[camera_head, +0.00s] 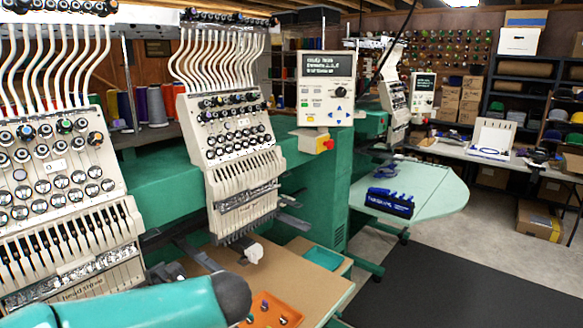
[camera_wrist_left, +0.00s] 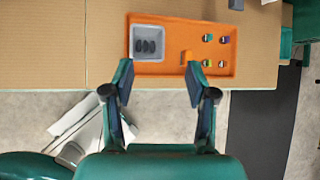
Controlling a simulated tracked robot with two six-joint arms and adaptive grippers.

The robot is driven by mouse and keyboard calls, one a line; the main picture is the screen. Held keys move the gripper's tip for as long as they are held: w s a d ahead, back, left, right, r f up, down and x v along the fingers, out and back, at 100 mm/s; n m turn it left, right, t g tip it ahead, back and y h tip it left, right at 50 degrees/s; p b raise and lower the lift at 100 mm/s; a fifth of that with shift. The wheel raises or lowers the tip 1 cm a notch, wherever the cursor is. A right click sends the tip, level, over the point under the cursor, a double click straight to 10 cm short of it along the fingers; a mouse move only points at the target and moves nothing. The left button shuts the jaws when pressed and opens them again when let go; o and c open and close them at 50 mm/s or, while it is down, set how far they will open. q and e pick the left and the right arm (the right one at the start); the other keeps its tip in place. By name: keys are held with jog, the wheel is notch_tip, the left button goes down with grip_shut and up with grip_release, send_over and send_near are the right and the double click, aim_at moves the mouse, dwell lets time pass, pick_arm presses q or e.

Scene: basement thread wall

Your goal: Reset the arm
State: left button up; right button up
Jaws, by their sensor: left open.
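My left gripper (camera_wrist_left: 160,80) is open and empty in the left wrist view, its two dark fingertips apart over the near edge of an orange tray (camera_wrist_left: 180,30). I cannot tell how high above the tray it is. The tray has a grey compartment (camera_wrist_left: 148,33) with several dark pieces at its left and several small coloured pieces at its right. In the head view my teal arm (camera_head: 140,303) with a dark rounded end crosses the lower left and partly hides the orange tray (camera_head: 262,322). My right gripper is in neither view.
The tan worktop (camera_head: 310,268) carries the tray and a teal bin (camera_head: 316,257). Embroidery machine heads (camera_head: 230,150) stand close behind it. A control panel (camera_head: 327,90) juts out in the middle. A dark mat (camera_head: 450,285) lies on open floor at the right.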

pick_arm(q)
jog(key=s+d+f+n+g+h, duration=0.2)
jog(key=s+f+n, duration=0.15)
jog(key=f, duration=0.45)
jog(key=s+d+f+n+g+h, duration=0.1)
jog(key=s+f+n+g+h, duration=0.2)
jog(key=f, duration=0.5)
jog(key=s+d+f+n+g+h, duration=0.1)
jog(key=s+d+f+n, duration=0.2)
jog(key=f, duration=0.6)
jog(key=s+a+f+n+h, duration=0.2)
jog(key=s+f+n, duration=1)
jog(key=n, duration=0.6)
jog(key=shift+s, duration=0.75)
jog(key=shift+c, duration=1.3)
jog(key=shift+f, duration=0.1)
jog(key=shift+c, duration=0.2)
